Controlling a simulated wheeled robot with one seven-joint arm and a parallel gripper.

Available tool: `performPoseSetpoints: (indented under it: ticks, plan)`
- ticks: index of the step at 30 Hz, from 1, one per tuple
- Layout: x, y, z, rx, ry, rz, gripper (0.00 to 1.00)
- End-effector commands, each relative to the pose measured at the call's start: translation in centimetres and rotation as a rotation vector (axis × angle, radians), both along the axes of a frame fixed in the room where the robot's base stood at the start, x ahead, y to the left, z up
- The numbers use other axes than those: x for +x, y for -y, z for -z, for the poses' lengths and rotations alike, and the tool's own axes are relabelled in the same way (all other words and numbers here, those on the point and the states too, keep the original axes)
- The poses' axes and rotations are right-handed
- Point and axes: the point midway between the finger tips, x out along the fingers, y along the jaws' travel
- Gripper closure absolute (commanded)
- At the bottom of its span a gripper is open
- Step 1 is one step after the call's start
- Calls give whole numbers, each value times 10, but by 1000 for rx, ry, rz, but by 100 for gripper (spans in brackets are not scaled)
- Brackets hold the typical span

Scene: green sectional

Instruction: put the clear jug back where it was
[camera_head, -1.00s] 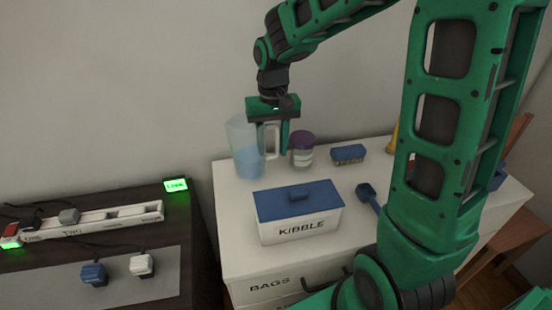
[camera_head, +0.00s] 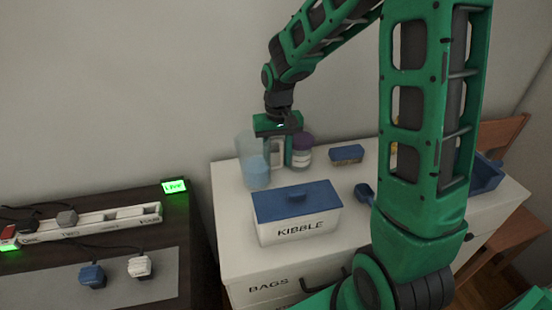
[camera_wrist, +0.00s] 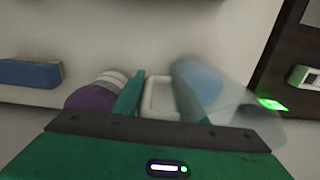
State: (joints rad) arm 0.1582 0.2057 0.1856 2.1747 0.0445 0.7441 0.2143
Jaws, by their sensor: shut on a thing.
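The clear jug (camera_head: 253,168), holding blue liquid, is upright at the back left of the white cabinet top (camera_head: 232,215). My gripper (camera_head: 278,155) is shut on the jug's pale handle, on the jug's right side. In the wrist view the jug (camera_wrist: 222,100) looks blurred, with its handle (camera_wrist: 158,95) beside a green finger. I cannot tell whether the jug's base touches the cabinet top.
A purple-lidded jar (camera_head: 302,152) stands close right of my gripper. A white KIBBLE box (camera_head: 297,222) with a blue lid is in front. A blue brush (camera_head: 346,153) and a blue scoop (camera_head: 365,193) lie to the right. A dark table (camera_head: 150,215) with a power strip is left.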

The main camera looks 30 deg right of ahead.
Motion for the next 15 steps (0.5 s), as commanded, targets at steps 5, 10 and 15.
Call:
performPoseSetpoints:
  ticks: [5, 10, 15]
  plan:
    - [0, 0, 2, 0, -1, 0, 50]
    - [0, 0, 2, 0, -1, 0, 43]
    - [0, 0, 1, 0, 0, 0, 43]
